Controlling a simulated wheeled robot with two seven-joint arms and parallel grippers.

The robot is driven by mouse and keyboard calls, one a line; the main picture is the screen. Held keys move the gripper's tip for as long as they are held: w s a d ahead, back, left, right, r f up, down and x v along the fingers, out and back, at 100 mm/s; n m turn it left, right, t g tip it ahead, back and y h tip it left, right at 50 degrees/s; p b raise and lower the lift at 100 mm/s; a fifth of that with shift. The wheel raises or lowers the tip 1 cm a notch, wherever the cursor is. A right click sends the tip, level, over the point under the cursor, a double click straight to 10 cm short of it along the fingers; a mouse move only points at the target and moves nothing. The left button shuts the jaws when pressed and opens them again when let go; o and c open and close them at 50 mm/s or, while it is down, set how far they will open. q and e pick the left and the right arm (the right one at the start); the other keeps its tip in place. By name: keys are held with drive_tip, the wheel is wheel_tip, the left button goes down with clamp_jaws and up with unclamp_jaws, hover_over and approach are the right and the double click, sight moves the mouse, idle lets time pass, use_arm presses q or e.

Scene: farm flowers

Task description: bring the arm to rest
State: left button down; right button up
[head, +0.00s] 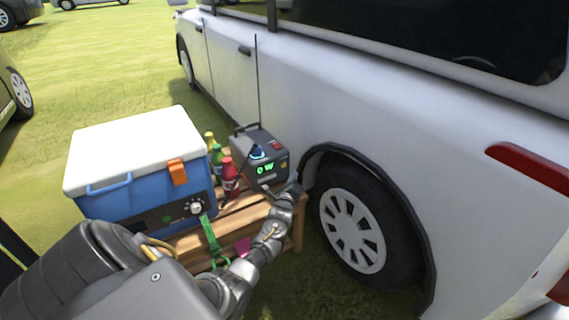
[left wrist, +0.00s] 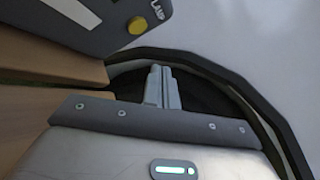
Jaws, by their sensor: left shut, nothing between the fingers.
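My left arm (head: 255,258) comes in from the lower left of the head view and reaches out over the right part of the wooden table. Its gripper (head: 294,184) is beside the lower right front of a grey power box, near the van's wheel arch. In the left wrist view the two fingers of my left gripper (left wrist: 161,84) lie together, shut and empty, in front of the dark wheel arch. The power box (head: 266,152) has a lit green "0 W" display. Its corner with a yellow button marked LAMP shows in the left wrist view (left wrist: 90,25). My right gripper is out of view.
A blue cooler with a white lid (head: 135,145) stands on the wooden table (head: 205,238). Red, green and yellow bottles (head: 229,178) stand between it and the box. The white van (head: 400,110) and its rear wheel (head: 352,231) are close on the right. Open grass lies behind.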

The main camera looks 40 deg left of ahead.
use_arm(q)
drive_tip(key=shift+s+d, duration=0.2)
drive_tip(key=shift+d, duration=0.6)
